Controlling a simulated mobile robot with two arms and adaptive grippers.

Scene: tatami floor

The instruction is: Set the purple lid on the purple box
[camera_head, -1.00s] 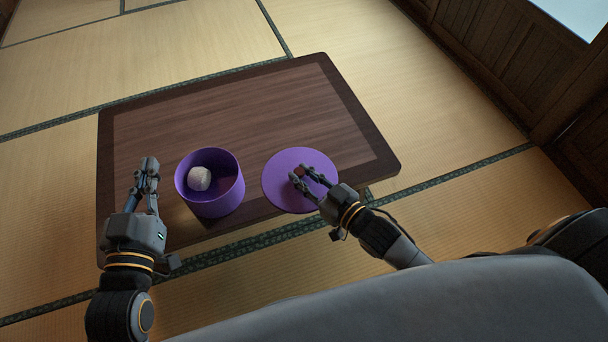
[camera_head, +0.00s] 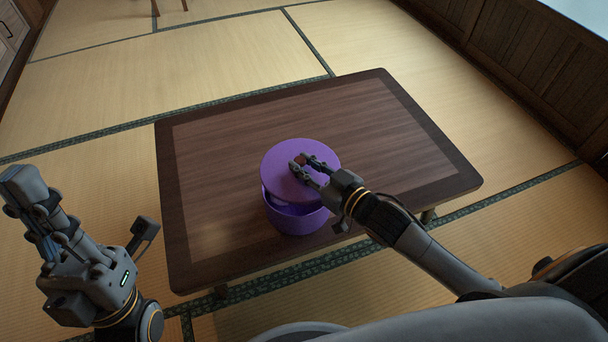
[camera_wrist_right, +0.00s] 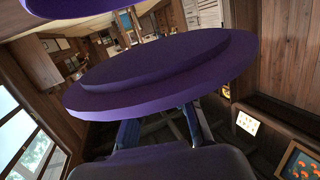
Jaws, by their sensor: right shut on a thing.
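The round purple lid (camera_head: 281,163) is held over the purple box (camera_head: 297,221), covering most of its opening in the head view. The lid sits toward the far side, and part of the box's inside shows at the near left below it. My right gripper (camera_head: 304,163) is shut on the lid's small reddish-brown knob. In the right wrist view the lid (camera_wrist_right: 160,75) shows edge-on with its stepped inner lip, and a purple edge, likely the box (camera_wrist_right: 85,5), is apart from it. My left gripper (camera_head: 28,190) is off the table at the left, its opening unclear.
The box stands near the front edge of the low dark wooden table (camera_head: 400,150). The rest of the tabletop is clear. Tatami floor (camera_head: 110,85) surrounds the table, and a wood-panelled wall (camera_head: 530,75) is at the right.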

